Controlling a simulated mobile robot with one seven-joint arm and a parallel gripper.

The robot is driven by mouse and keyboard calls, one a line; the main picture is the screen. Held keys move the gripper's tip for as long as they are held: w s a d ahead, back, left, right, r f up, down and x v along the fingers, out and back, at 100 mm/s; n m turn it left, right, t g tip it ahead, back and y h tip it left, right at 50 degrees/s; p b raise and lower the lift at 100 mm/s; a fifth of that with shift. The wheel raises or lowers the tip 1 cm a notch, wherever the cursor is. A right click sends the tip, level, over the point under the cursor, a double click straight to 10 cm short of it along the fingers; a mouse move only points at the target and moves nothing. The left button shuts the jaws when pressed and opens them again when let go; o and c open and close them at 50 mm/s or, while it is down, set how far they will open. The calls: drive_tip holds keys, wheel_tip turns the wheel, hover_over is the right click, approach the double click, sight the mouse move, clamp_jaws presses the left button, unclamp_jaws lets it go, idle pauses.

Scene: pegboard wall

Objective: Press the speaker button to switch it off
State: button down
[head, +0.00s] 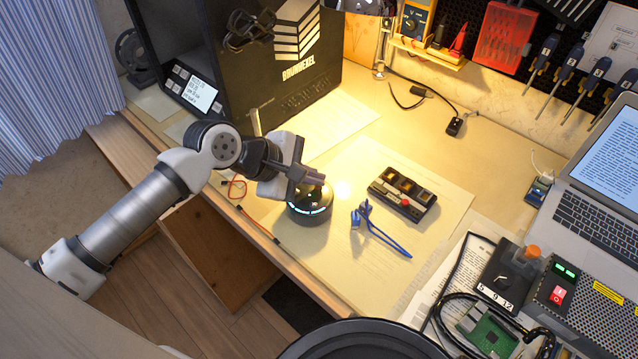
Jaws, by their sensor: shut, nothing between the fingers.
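The speaker (310,212) looks to be the round, dark device on the desk with a glowing cyan-white band around its front. Its top is partly covered by my gripper (318,178), so I cannot clearly make out its button. My arm reaches in from the left. My gripper is shut and empty, with its fingers over the speaker's far side. I cannot tell whether the fingertips touch the speaker.
A device with a red button (402,192) and a blue cable (380,230) lie right of the speaker. A black printer-like box (240,75) stands behind. A laptop (600,185) and control boxes (510,278) are at right. The desk behind the small device is mostly clear.

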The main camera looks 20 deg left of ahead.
drive_tip(key=shift+r, duration=0.6)
drive_tip(key=shift+r, duration=0.1)
wheel_tip(320, 180, up, 6)
drive_tip(key=shift+f, duration=0.1)
idle(0.7)
idle(0.4)
